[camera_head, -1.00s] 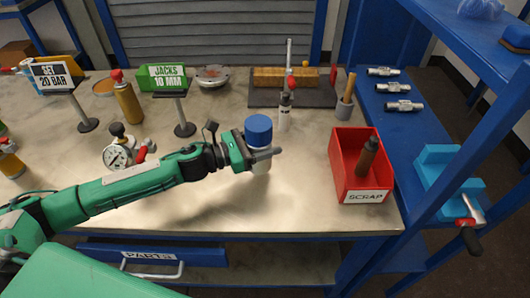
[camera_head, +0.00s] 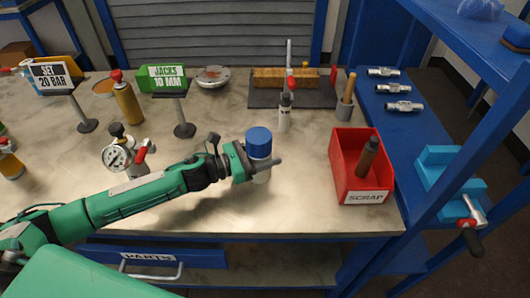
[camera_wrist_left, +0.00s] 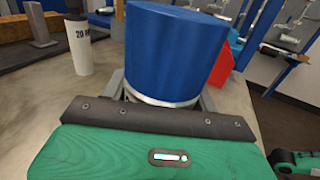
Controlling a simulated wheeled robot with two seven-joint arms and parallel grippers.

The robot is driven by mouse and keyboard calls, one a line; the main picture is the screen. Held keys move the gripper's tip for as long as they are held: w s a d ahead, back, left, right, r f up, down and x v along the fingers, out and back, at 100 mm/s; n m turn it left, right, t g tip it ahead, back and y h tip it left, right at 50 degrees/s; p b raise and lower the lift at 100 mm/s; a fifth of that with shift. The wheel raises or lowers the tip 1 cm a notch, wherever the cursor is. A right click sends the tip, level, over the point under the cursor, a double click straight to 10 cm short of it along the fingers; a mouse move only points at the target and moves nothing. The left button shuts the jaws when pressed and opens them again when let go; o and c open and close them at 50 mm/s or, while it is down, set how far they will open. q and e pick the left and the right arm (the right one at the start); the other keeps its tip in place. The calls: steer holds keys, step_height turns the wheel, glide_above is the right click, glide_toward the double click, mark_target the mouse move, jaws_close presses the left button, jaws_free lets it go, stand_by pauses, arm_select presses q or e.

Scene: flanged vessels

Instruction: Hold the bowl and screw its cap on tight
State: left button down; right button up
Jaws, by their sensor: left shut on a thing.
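The bowl (camera_head: 261,177) is a pale, upright cylinder with a blue cap (camera_head: 259,142) on top, right of the bench's middle in the head view. My left gripper (camera_head: 262,165) reaches in from the left and is shut around the bowl, just below the cap. In the left wrist view the blue cap (camera_wrist_left: 175,50) fills the upper middle, with a silvery ring under it. The gripper hides most of the bowl. I cannot tell whether its base touches the bench or how tight the cap is.
A red scrap bin (camera_head: 345,180) stands to the right, holding a brown cylinder. A gauge (camera_head: 117,155) and a jacks sign (camera_head: 168,77) are at left. Bare bench (camera_head: 215,210) lies in front.

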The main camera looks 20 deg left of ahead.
arm_select(q)
steer(key=c, duration=0.8)
jaws_free()
steer(key=o, duration=0.4)
steer(key=shift+c, duration=0.2)
arm_select(e)
steer(key=shift+w+r, duration=0.3)
arm_select(q)
steer(key=shift+r, duration=0.15)
steer(key=shift+s+a+f, duration=0.2)
steer(key=shift+s+a, duration=0.1)
steer(key=shift+a, duration=0.05)
steer(key=b+v, duration=0.2)
steer(key=v, duration=0.7)
steer(key=shift+v, duration=1.05)
arm_select(e)
step_height(320, 180, up, 7)
steer(key=w+a, duration=0.1)
steer(key=w, duration=0.2)
steer(key=shift+a, duration=0.25)
arm_select(q)
steer(key=shift+r, duration=0.25)
arm_select(e)
steer(key=shift+f, duration=0.1)
steer(key=shift+s, duration=0.1)
